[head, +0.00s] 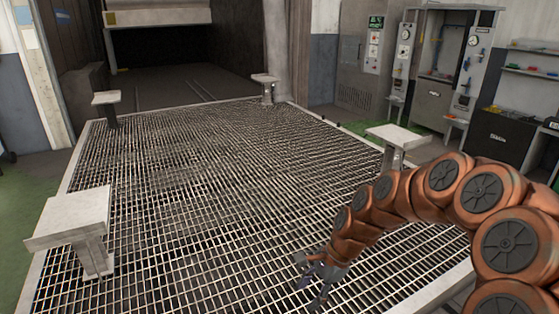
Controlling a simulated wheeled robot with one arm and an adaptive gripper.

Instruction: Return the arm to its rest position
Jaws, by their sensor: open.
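My gripper (318,282) is at the lower middle of the head view, at the end of my orange-brown arm. Its thin fingers are spread apart, and nothing shows between them. It is over the metal grating (190,200); its height above the grating is hard to tell. My arm curves in from the right edge, arches up and bends down to the left toward the gripper.
Pale pedestals stand around the grating: near left (72,218), far left (106,98), far middle (265,80) and right (398,135), close behind my arm. Control cabinets (435,70) and a dark workbench (510,140) line the right wall. A dark opening (160,60) with rails lies behind.

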